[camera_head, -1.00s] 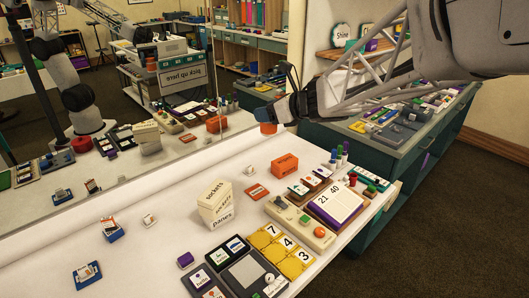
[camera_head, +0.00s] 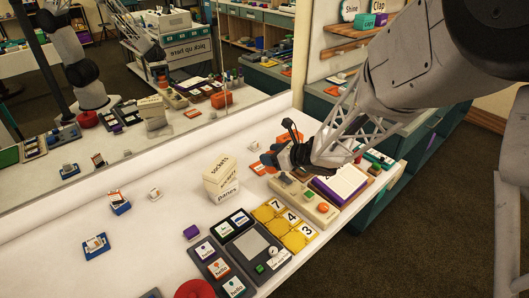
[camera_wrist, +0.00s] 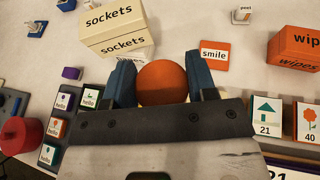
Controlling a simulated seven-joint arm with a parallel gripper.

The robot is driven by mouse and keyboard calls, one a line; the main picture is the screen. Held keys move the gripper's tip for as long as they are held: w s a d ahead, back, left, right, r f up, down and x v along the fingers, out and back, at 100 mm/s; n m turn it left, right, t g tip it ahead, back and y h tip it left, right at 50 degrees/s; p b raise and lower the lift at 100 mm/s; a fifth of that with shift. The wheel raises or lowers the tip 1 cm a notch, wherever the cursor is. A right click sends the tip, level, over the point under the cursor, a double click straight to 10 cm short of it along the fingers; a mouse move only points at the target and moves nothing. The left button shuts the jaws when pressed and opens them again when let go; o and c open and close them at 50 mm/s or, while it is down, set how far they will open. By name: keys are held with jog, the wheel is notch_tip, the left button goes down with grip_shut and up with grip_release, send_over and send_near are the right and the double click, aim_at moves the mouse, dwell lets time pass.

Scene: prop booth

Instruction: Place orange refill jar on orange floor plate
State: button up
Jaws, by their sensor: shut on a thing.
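My gripper (camera_wrist: 160,78) is shut on the orange refill jar (camera_wrist: 163,83), seen from above as a round orange top between two blue-grey fingers. The flat orange plate (camera_wrist: 215,56) marked "smile" lies on the white table, just beyond and to the right of the jar in the wrist view. In the head view my gripper (camera_head: 268,158) hangs by the plate (camera_head: 257,168), whose right part it covers. I cannot make out the jar apart from the plate there. The height of the jar above the table is unclear.
A cream "sockets" box (camera_wrist: 112,28) stands left of the jar, and an orange "wipes" box (camera_wrist: 292,52) stands right. Picture cards (camera_wrist: 268,117) lie nearer on the right. A red round object (camera_wrist: 20,135) is at lower left. A mirror (camera_head: 150,100) backs the table.

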aim_at(271, 170)
notch_tip(271, 170, down, 7)
jog(key=shift+r, duration=0.1)
jog(key=shift+w, duration=0.15)
dwell(0.3)
jog(key=w+a, duration=0.2)
jog(key=w, duration=0.5)
jog(key=w+a+f, duration=0.1)
jog(key=w+a, duration=0.1)
jog(key=w, duration=0.6)
jog(key=shift+a+f, duration=0.3)
jog(key=shift+a, duration=0.1)
jog(key=shift+f, duration=1.75)
jog(key=shift+f, duration=0.2)
jog(key=o, duration=1)
jog(key=shift+c, duration=0.2)
